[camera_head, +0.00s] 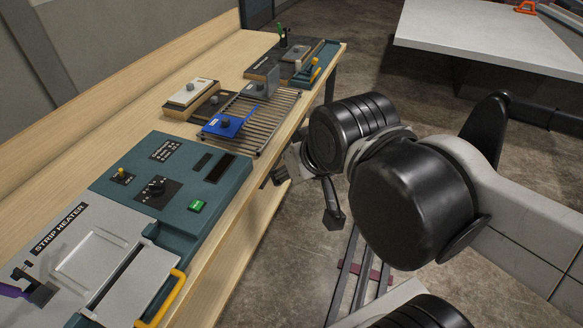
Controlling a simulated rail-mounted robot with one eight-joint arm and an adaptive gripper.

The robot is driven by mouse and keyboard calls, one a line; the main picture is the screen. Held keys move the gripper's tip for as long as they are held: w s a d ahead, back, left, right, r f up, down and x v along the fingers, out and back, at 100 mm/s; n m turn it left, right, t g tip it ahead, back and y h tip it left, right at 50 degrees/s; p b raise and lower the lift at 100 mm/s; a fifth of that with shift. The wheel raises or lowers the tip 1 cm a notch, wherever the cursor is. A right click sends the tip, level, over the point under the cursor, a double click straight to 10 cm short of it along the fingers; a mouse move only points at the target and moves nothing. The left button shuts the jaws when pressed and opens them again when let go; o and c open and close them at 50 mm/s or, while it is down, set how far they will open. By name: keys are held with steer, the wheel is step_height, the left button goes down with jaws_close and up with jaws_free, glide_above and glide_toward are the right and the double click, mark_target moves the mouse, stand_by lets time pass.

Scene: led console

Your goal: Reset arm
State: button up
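My arm reaches in from the right, with its large black joints in front of the bench edge. My gripper (308,193) hangs beside the bench's right edge, partly hidden behind the arm's joints. Dark finger-like parts show there, one low over the floor and one near the bench edge. I cannot tell whether it is open or shut, and I see nothing held in it. The strip heater console (128,192), teal and grey, lies on the wooden bench with a black knob, a green button, dark displays and a yellow handle.
Farther along the bench (88,133) are a slatted rack (268,122), a blue block (229,122), a pale block with a knob (193,92) and a dark fixture with a yellow handle (303,63). A white table (490,35) stands back right. Floor shows between them.

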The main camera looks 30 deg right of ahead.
step_height(320, 180, down, 5)
steer(key=b, duration=0.4)
steer(key=shift+r+b, duration=0.15)
steer(key=shift+b, duration=0.25)
stand_by(0.4)
